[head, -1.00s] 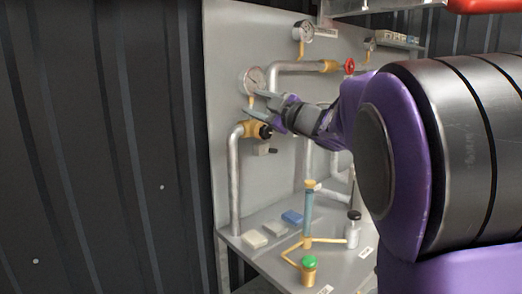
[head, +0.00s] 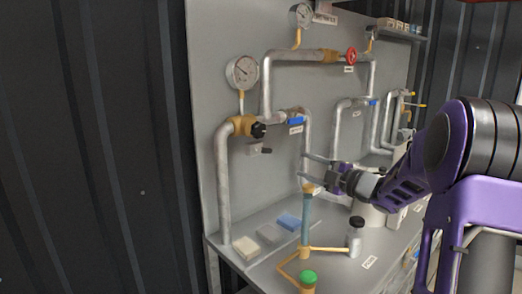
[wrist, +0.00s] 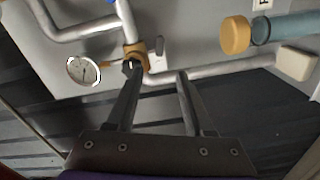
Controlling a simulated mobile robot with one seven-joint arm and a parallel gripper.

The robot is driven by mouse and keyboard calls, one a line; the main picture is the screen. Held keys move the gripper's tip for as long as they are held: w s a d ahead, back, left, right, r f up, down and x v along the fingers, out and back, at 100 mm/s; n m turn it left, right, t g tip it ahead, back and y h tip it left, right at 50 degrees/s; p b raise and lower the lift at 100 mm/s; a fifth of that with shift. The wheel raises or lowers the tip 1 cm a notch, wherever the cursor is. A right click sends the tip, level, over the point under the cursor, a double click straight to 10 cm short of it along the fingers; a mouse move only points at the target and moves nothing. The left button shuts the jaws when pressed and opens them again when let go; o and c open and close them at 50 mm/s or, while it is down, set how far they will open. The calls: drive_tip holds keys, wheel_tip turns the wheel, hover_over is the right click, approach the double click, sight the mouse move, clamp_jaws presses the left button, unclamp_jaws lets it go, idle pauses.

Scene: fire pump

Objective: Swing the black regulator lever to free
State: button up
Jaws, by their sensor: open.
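The brass regulator (head: 243,125) sits at the top of the left vertical pipe, with a black knob (head: 259,130) on its right side. Just below is a small grey block with a short black lever (head: 266,150) sticking out to the right. In the wrist view the brass regulator (wrist: 136,57) shows beyond the left fingertip, and the grey block (wrist: 157,48) is beside it. My gripper (head: 302,166) is open and empty, to the right of and lower than the lever in the head view. Its parted fingers (wrist: 157,72) also show in the wrist view.
A pressure gauge (head: 242,72) is above the regulator. A blue-handled valve (head: 295,121) and a red handwheel (head: 351,56) are to the right. A blue upright tube (head: 306,222) stands below my gripper. Several small blocks lie on the shelf (head: 235,254).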

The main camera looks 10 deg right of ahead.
sight(268, 151)
drive_tip(key=p+x, duration=0.1)
drive_tip(key=x, duration=1.6)
drive_tip(key=shift+w, duration=0.15)
drive_tip(key=shift+c, duration=0.3)
drive_tip(key=shift+d, duration=0.1)
clamp_jaws()
drive_tip(key=shift+f, duration=0.1)
